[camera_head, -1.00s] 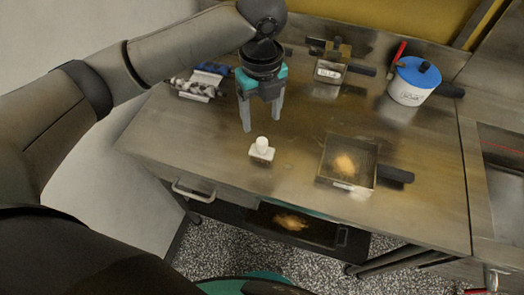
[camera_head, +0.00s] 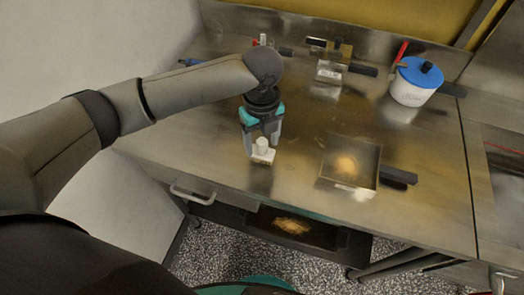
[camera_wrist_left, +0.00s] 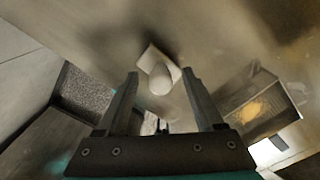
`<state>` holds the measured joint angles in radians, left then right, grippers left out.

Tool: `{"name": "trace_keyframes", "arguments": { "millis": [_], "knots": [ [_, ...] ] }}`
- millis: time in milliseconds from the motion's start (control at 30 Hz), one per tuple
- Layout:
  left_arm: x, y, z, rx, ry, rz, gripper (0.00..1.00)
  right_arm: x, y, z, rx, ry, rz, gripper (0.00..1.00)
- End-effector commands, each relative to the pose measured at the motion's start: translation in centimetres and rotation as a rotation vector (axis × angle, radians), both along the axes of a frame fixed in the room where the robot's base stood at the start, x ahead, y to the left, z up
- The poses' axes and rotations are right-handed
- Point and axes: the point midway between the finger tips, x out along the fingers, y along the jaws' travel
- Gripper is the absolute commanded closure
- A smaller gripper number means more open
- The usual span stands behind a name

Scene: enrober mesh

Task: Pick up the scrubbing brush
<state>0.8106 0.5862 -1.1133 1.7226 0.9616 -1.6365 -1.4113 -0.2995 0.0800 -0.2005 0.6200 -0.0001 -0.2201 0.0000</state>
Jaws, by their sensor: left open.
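The scrubbing brush (camera_head: 263,155) is a small white block with a rounded knob on top, upright on the steel table. My left gripper (camera_head: 261,148) points down at it, open, with its fingers on either side of the brush in the head view. In the left wrist view, the white knob (camera_wrist_left: 161,82) shows between the fingertips of the left gripper (camera_wrist_left: 160,76), with no visible contact. How far the fingers reach down beside the knob is hard to tell. My right gripper is not in view.
On the steel table (camera_head: 215,135), a square pan (camera_head: 338,175) with a dark handle lies right of the brush. A smaller pan (camera_head: 328,72) and a blue-lidded white pot (camera_head: 412,92) stand farther back. The table's front edge is close to the brush.

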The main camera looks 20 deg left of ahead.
Motion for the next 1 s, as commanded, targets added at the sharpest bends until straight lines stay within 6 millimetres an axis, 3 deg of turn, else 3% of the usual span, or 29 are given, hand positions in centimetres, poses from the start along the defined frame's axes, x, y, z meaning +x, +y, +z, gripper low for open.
{"name": "trace_keyframes", "arguments": {
  "millis": [67, 633, 1000],
  "knots": [
    [0.01, 0.0, 0.04, 0.0, 0.0, 0.0, 0.36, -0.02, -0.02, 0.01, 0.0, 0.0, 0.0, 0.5],
    [0.04, 0.02, 0.08, 0.0, -0.001, 0.001, 1.0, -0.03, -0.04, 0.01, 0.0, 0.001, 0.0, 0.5],
    [0.05, 0.02, 0.1, 0.0, -0.001, 0.001, 1.0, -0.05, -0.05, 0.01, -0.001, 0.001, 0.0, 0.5]
  ]
}}
